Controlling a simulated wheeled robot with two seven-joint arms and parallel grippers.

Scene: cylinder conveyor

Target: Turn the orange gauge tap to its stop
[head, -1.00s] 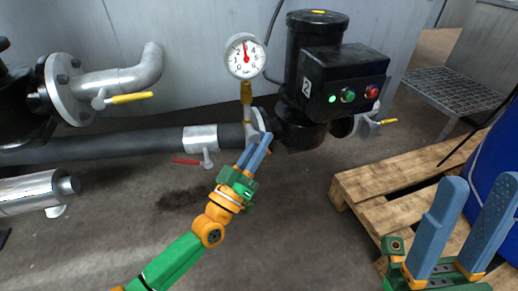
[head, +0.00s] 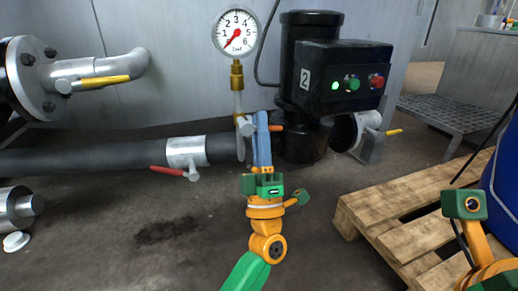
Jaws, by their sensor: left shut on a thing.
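The pressure gauge (head: 237,33) stands on a brass stem above the grey pipe, left of the black pump. Its red needle points to the lower left, near 0. The orange tap handle (head: 277,128) shows as a short piece just right of my left gripper's blue fingertips. My left gripper (head: 262,128) is shut on the orange tap, with its fingers pointing up and hiding most of it. Part of my right wrist shows at the lower right edge; its fingers are outside the picture.
The black pump (head: 312,80) with green and red buttons stands close to the right of the tap. A red-handled valve (head: 175,171) sits on the pipe to the left. A wooden pallet (head: 385,205) and a blue drum (head: 507,185) are at the right.

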